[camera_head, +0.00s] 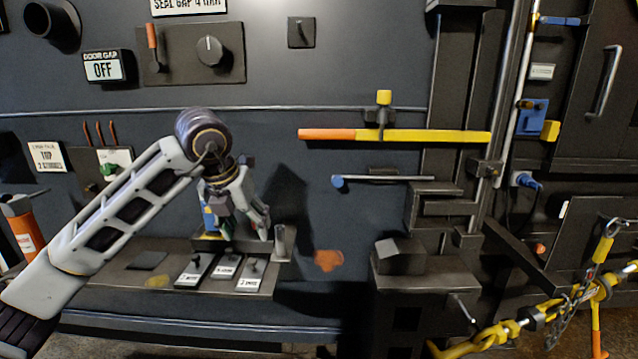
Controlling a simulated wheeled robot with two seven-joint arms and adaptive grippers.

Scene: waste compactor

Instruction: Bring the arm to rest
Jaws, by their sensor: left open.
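My left arm (115,215) comes in from the lower left and bends down at a round dark wrist joint. My left gripper (243,222) hangs from it, fingers pointing down, above the back of a grey shelf (120,278). Its fingers are apart, and I see nothing held between them. A small blue and yellow item (209,222) shows just left of the fingers; whether they touch it I cannot tell. My right gripper is not in view.
Labelled switch plates (225,266) lie on the shelf below the gripper. A yellow and orange bar (395,135) and a blue-tipped rod (382,179) are on the wall to the right. A knob panel (190,53) is above.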

